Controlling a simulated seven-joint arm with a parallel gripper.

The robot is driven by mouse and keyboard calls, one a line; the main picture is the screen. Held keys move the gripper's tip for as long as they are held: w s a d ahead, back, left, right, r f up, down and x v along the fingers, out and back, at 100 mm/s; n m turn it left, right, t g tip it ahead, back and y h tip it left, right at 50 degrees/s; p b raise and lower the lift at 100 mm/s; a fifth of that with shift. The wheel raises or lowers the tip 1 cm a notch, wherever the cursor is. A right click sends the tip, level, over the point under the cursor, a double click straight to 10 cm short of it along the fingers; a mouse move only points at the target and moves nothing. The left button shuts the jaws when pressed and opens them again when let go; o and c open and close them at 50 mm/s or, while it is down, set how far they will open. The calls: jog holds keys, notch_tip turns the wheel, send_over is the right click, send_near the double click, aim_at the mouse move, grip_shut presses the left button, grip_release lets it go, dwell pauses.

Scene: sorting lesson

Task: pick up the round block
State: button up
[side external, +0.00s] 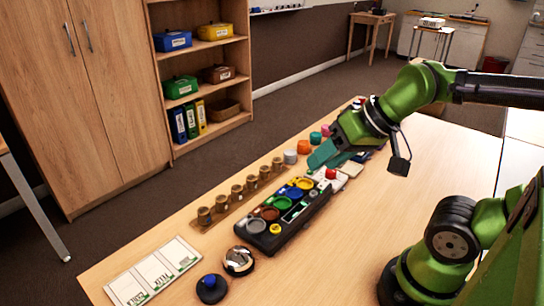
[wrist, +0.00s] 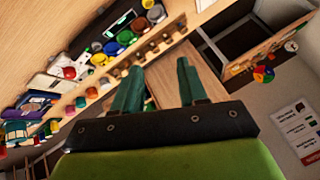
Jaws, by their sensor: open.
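My gripper (side external: 320,158) is open, with teal fingers, above the table beside the far end of the black tray. In the wrist view its two fingers (wrist: 158,72) stand apart with nothing between them. Several small round pieces stand in a row behind it: a white one (side external: 290,157), an orange one (side external: 303,146), a teal one (side external: 315,138) and a pink one (side external: 326,130). A red round piece (side external: 331,174) is just below the fingers on a pale base. I cannot tell which one is the round block.
The black tray (side external: 268,243) holds several coloured round pieces. A wooden strip with several brown cylinders (side external: 237,193) lies beside it. A white card (side external: 155,270), a silver-topped round item (side external: 239,261) and a blue-knobbed black disc (side external: 211,289) are near the front. The table's right side is clear.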

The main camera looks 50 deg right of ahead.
jog(key=m+g, duration=0.3)
jog(key=m, duration=2.3)
send_near(221, 198)
jog(key=x, duration=0.5)
jog(key=shift+w+f, duration=0.15)
jog(key=shift+w, duration=0.25)
jog(key=x, duration=0.5)
jog(key=shift+s+f, duration=0.15)
jog(key=shift+s, duration=0.15)
